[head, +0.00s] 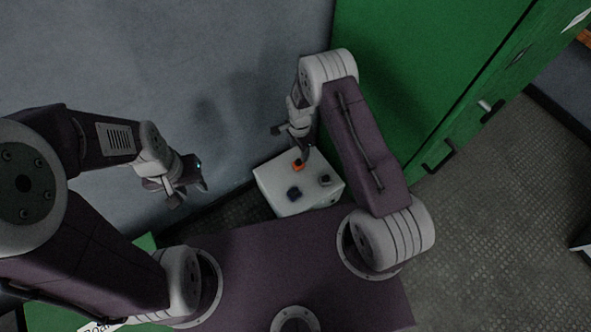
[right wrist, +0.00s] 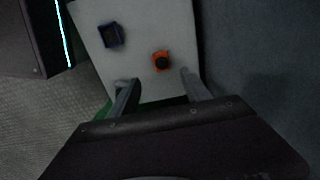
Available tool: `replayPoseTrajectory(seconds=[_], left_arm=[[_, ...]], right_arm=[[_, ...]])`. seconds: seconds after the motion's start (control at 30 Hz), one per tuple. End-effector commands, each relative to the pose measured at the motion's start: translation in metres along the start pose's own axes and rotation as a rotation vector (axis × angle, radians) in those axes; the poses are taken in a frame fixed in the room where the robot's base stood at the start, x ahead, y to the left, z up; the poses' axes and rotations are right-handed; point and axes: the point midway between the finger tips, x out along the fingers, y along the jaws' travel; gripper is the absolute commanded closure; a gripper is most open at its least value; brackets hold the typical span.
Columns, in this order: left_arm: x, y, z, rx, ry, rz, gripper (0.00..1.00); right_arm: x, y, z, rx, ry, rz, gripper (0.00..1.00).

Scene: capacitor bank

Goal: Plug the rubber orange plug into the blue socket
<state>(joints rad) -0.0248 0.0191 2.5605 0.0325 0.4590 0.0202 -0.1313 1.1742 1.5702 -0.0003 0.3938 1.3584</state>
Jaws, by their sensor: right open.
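The orange plug (head: 298,165) sits on top of a white box (head: 272,186), near its back edge. In the right wrist view the orange plug (right wrist: 161,61) has a dark round middle. The blue socket (head: 294,193) is a dark blue square on the same top, apart from the plug; it also shows in the right wrist view (right wrist: 110,35). My right gripper (head: 293,143) is open just above the plug. In the right wrist view its fingers (right wrist: 160,90) are spread, with the plug lying beyond the gap between them. My left gripper (head: 188,190) hangs left of the box, holding nothing that I can see; its jaw opening is unclear.
Another small dark fitting (head: 325,180) is on the right of the box top. A grey wall (head: 230,60) stands behind, close to both arms. A green cabinet (head: 420,60) with handles stands behind my right arm. Open floor (head: 500,170) lies to the right.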

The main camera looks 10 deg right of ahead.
Motion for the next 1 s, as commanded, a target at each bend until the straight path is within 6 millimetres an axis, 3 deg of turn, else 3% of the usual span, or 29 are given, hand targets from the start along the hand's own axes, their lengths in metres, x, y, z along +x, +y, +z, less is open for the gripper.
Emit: replayPoseTrajectory(seconds=[0.03, 0.47, 0.73, 1.0], left_arm=[[0.01, 0.0, 0.001, 0.0, 0.001, 0.0, 0.64], [0.011, 0.0, 0.001, 0.0, 0.001, 0.0, 0.64], [0.037, -0.001, 0.004, 0.0, 0.001, 0.0, 0.64], [0.035, -0.001, 0.003, 0.0, 0.001, 0.0, 0.64]], right_arm=[[0.012, 0.002, 0.001, -0.003, -0.001, 0.004, 0.44], [0.013, 0.001, 0.002, -0.005, -0.001, 0.004, 0.44], [0.05, 0.001, 0.001, -0.004, -0.001, 0.004, 0.44], [0.049, 0.001, 0.001, -0.004, -0.001, 0.003, 0.44]])
